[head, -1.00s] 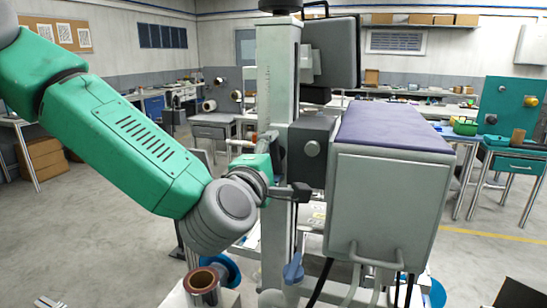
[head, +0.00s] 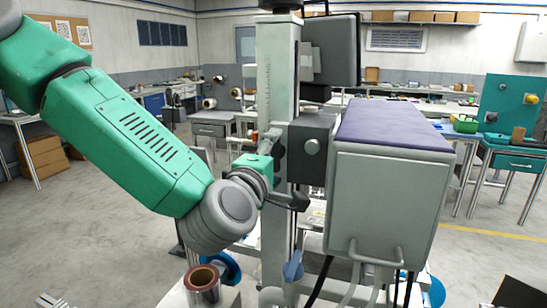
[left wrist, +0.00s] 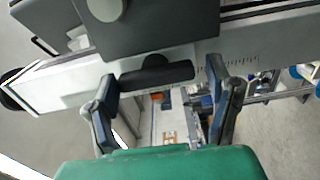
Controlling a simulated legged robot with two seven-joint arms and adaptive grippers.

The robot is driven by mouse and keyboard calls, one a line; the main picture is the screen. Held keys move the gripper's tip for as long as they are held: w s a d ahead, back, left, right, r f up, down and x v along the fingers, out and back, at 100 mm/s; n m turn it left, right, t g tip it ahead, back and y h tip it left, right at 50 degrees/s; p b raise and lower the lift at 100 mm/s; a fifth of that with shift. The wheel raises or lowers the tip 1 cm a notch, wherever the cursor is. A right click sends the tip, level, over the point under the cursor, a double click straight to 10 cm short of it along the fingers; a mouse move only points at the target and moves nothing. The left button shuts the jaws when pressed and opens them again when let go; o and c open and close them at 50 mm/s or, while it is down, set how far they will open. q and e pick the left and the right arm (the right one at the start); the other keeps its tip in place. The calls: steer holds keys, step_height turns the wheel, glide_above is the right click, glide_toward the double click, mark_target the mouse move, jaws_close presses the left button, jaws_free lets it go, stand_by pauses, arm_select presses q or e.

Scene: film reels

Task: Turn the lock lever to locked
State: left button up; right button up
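A dark lever (left wrist: 155,73) with a rounded hub lies across the pale column (left wrist: 190,58), below a dark block, in the left wrist view. I take it for the lock lever; its markings cannot be read. My left gripper (left wrist: 162,82) is open, with one finger near each end of the lever. The lever's right end is close to the right fingertip; contact cannot be told. In the head view the left gripper (head: 290,200) is beside the column under the dark block (head: 312,150), and the lever is not clearly visible there. My right gripper is not in view.
A large grey box (head: 385,215) with a purple top stands right of the column. A blue handle (head: 293,268) sits low on the column. Cables hang under the box. Open floor lies left.

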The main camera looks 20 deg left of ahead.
arm_select(q)
steer(key=s, duration=0.7)
steer(key=shift+s+a, duration=0.15)
stand_by(0.3)
